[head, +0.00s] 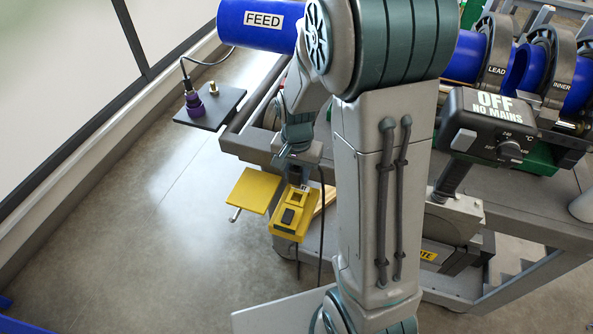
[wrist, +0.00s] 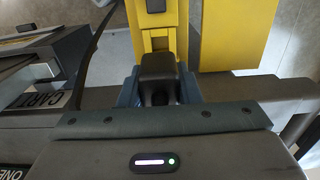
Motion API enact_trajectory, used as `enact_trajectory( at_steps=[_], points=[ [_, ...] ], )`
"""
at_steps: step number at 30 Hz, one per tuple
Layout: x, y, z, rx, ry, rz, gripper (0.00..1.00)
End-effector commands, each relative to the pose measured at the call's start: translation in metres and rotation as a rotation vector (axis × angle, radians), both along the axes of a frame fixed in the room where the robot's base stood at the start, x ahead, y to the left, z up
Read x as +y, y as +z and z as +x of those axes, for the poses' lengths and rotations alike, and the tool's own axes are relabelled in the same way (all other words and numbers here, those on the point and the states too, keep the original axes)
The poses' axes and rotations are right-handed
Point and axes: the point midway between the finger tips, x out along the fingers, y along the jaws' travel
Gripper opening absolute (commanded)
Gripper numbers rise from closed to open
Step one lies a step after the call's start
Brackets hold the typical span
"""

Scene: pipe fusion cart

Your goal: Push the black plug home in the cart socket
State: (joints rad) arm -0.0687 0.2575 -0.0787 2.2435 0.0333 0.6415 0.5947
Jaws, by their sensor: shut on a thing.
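The cart socket is a yellow box (head: 286,226) on the cart's left side, with a dark switch on its face and a yellow flap (head: 254,190) standing open beside it. My gripper (head: 297,168) is just above the box in the head view. It is shut on the black plug (wrist: 158,72), which sits between the jaws in the wrist view. The yellow box (wrist: 148,16) is straight beyond the plug there. The plug's front end is hidden, and I cannot tell whether it touches the socket. A dark cable hangs beside the box.
A control box (head: 500,125) reads "OFF NO MAINS". A dark shelf (head: 225,104) on the cart carries a purple connector (head: 194,104). Blue pipes lie in clamps at the upper right. The floor (head: 150,240) left of the cart is clear.

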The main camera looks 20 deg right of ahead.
Motion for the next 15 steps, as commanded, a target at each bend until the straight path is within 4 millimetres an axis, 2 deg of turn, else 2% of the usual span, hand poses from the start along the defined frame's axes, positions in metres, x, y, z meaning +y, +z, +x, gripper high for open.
enact_trajectory(
  at_steps=[15],
  points=[
    [0.000, -0.022, 0.000, 0.000, 0.000, 0.000, 0.07]
  ],
)
